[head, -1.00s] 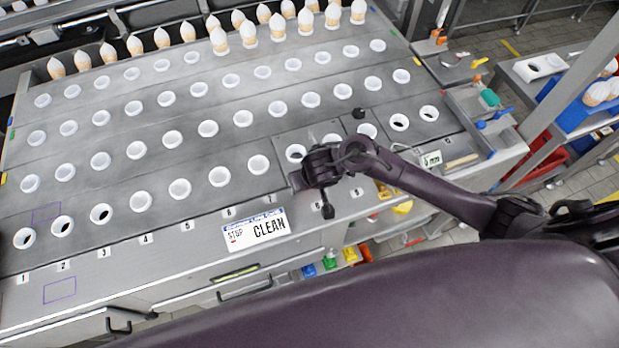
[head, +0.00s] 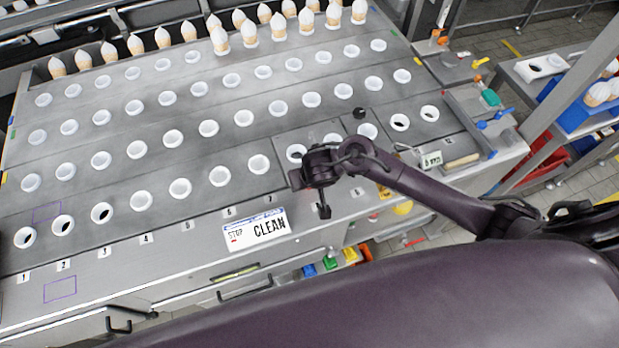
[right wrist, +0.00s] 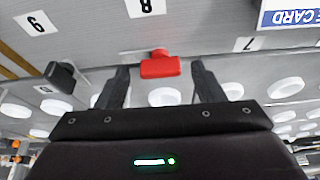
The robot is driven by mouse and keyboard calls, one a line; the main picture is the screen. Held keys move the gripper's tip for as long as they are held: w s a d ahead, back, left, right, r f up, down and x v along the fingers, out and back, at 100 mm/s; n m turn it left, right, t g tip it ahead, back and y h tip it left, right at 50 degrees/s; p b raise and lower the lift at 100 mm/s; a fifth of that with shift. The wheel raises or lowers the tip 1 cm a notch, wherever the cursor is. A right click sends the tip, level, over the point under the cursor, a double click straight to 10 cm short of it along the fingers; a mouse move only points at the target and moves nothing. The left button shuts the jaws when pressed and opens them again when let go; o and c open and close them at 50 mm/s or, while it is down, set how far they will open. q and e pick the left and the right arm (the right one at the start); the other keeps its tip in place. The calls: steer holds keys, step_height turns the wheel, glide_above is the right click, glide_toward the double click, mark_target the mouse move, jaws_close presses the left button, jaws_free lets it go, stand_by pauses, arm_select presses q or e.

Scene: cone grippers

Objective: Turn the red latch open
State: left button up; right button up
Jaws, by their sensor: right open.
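The red latch (right wrist: 160,66) shows in the right wrist view, below the label 8 on the grey metal panel. It lies between the two dark fingers of my right gripper (right wrist: 160,76), with a gap on each side. The gripper is open and holds nothing; I cannot tell how far the latch is from the fingertips in depth. In the head view my right gripper (head: 323,208) is over the front edge of the machine, near position 8, and hides the red latch. My left gripper is not in view.
A black latch (right wrist: 60,76) sits below the label 9 (right wrist: 37,22). White ring-shaped holders (head: 180,188) cover the machine top (head: 285,135), with cones (head: 250,33) along the back. The CLEAN card (head: 258,231) is on the front edge, left of my gripper.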

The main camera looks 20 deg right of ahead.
steer(key=v, duration=0.7)
steer(key=shift+r, duration=0.4)
steer(key=shift+s, duration=0.15)
stand_by(0.3)
